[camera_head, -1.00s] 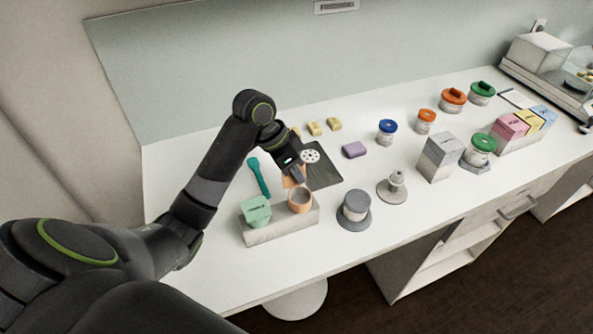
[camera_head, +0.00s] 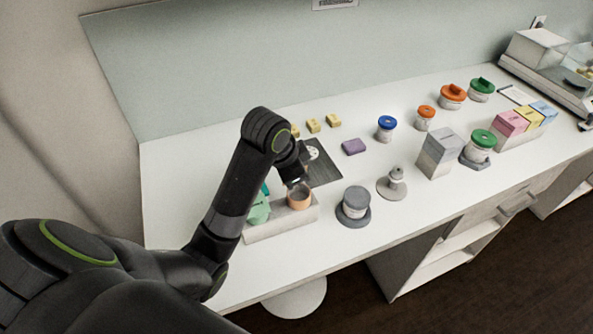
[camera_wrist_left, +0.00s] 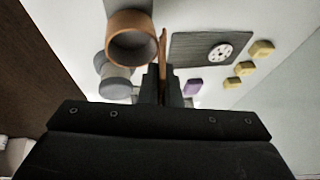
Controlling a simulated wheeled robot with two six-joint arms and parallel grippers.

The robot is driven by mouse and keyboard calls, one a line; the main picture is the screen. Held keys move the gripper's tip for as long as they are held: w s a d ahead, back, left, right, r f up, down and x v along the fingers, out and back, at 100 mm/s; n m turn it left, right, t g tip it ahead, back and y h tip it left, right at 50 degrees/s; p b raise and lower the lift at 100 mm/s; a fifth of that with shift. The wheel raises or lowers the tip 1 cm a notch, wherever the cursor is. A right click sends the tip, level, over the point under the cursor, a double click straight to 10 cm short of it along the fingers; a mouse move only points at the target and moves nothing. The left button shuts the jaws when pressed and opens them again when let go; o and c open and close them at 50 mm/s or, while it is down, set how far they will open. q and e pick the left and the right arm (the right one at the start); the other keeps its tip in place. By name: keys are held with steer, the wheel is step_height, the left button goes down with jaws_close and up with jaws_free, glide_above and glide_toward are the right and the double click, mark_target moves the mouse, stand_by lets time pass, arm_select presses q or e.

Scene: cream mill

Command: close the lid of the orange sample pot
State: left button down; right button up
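The orange sample pot (camera_head: 299,198) stands open at the right end of a pale block (camera_head: 282,228). In the left wrist view its round mouth (camera_wrist_left: 133,40) faces the camera. Its orange lid (camera_wrist_left: 164,60) shows there as a thin upright slab, edge-on, at the right rim of the pot. My left gripper (camera_head: 296,183) is just behind the pot and hides most of the lid in the head view. In the wrist view its narrow fingers (camera_wrist_left: 162,88) stand close together, with the lid's edge between them. My right gripper is not in view.
A mint green pot (camera_head: 259,208) stands on the same block, close to my left arm. A grey pot (camera_head: 356,203) and a grey stand (camera_head: 394,183) are to the right. A dark mat (camera_head: 322,165), purple block (camera_head: 355,146) and yellow blocks (camera_head: 333,121) lie behind.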

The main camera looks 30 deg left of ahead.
arm_select(q)
steer(key=shift+s+d+f+t+y+b, duration=0.1)
steer(key=shift+s+d+t+y+b, duration=0.2)
steer(key=shift+t+y+b, duration=0.4)
steer(key=shift+d+m+t+y, duration=0.1)
steer(key=shift+m+t+y, duration=0.2)
steer(key=c, duration=1.6)
jaws_free()
steer(key=shift+c, duration=0.2)
